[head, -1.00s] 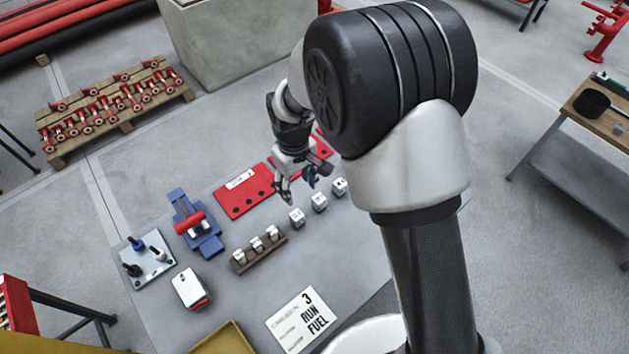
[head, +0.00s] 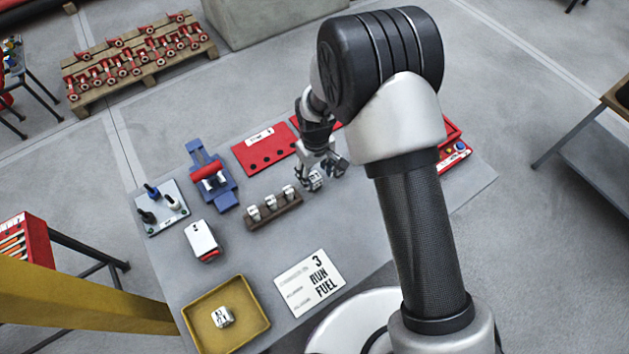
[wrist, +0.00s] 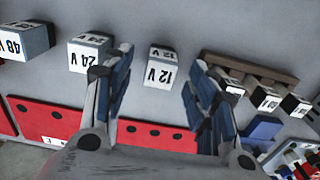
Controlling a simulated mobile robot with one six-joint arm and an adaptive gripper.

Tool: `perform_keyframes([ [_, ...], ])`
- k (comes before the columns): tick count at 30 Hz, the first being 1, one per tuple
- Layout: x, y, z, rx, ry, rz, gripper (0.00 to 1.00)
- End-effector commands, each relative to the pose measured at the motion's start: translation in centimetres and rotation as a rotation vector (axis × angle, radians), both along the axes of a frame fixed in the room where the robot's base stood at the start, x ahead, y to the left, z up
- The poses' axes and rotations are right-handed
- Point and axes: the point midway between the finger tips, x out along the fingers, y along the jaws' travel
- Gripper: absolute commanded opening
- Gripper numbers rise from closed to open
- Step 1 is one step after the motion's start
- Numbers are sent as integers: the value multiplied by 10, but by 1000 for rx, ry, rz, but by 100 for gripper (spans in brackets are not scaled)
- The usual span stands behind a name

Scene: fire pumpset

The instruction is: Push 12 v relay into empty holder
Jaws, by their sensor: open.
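The 12 V relay (wrist: 161,68), a small white block with black lettering, stands on the grey table. In the wrist view it shows between the two fingers of my gripper (head: 324,175). My gripper is open, and I cannot tell whether either finger touches the relay. A brown rack (head: 275,213) with three white relays in it stands beside my gripper; it also shows at the upper right of the wrist view (wrist: 232,62). I cannot make out an empty place in the rack. In the head view my gripper and arm hide most of the loose relays.
A 24 V relay (wrist: 88,52) and a 48 V relay (wrist: 25,40) stand left of the 12 V relay. Red plates with holes (head: 264,150) lie behind. A blue fixture (head: 212,178), a yellow tray (head: 262,318) and a label card (head: 310,284) are around the rack.

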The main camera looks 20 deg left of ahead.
Motion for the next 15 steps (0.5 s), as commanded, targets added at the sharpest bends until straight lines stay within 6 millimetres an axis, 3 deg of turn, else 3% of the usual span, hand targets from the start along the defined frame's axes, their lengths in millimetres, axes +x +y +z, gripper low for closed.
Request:
perform_keyframes([
  [6, 1, 3, -36, -2, 3, 0, 52],
  [15, 1, 3, -39, -1, 1, 0, 50],
])
